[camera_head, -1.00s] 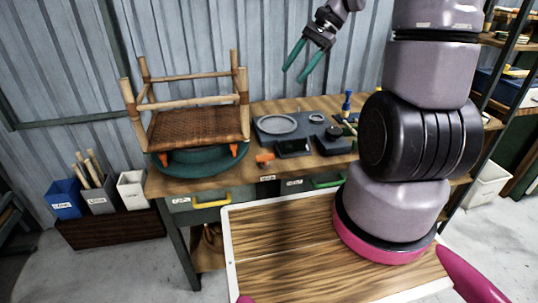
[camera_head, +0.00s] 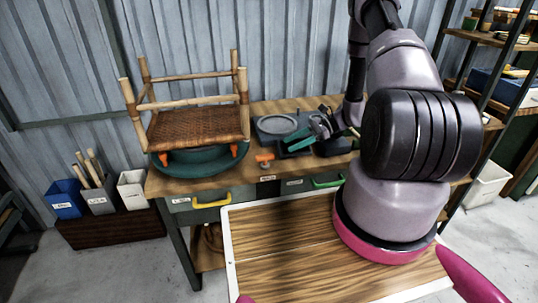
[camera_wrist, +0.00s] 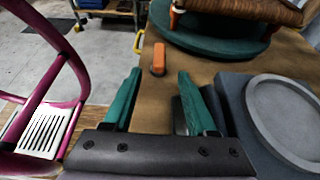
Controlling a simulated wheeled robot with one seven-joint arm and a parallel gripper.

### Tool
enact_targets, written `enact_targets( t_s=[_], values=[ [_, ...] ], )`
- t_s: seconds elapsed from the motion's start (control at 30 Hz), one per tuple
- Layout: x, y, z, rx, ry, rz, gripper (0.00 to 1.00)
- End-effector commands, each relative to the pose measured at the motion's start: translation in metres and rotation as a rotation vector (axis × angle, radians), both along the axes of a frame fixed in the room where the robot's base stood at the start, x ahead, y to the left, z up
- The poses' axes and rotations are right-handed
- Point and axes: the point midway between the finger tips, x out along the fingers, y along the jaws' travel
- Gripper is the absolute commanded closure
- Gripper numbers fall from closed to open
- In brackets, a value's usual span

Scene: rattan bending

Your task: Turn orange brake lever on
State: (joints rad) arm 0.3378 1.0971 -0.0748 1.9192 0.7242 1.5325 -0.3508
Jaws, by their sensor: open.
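The orange brake lever (camera_head: 264,157) is a small orange piece at the front edge of the wooden workbench (camera_head: 195,186), just right of the green turntable. In the wrist view the orange lever (camera_wrist: 158,59) stands upright in the picture, beyond and between my fingertips. My gripper (camera_head: 304,138) is open and empty, with teal fingers pointing left toward the lever. It is to the right of the lever and apart from it, over the dark device on the bench. In the wrist view the two teal fingers of my gripper (camera_wrist: 160,82) are spread apart.
A rattan stool frame (camera_head: 197,128) stands on the green turntable (camera_head: 185,165) left of the lever. A grey device with a round dish (camera_head: 277,124) lies behind my fingers. The bench front has a yellow drawer handle (camera_head: 212,202) and a green one (camera_head: 328,182).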

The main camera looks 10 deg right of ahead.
Motion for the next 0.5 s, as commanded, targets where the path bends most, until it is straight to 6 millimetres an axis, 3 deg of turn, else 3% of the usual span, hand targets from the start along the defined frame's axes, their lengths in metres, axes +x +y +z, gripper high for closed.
enact_targets(
  t_s=[0.3,0.5],
  values=[
    [-0.001,0.056,-0.022,0.000,0.002,0.006,0.43],
    [-0.001,0.081,-0.033,-0.001,0.002,0.004,0.43]
  ],
)
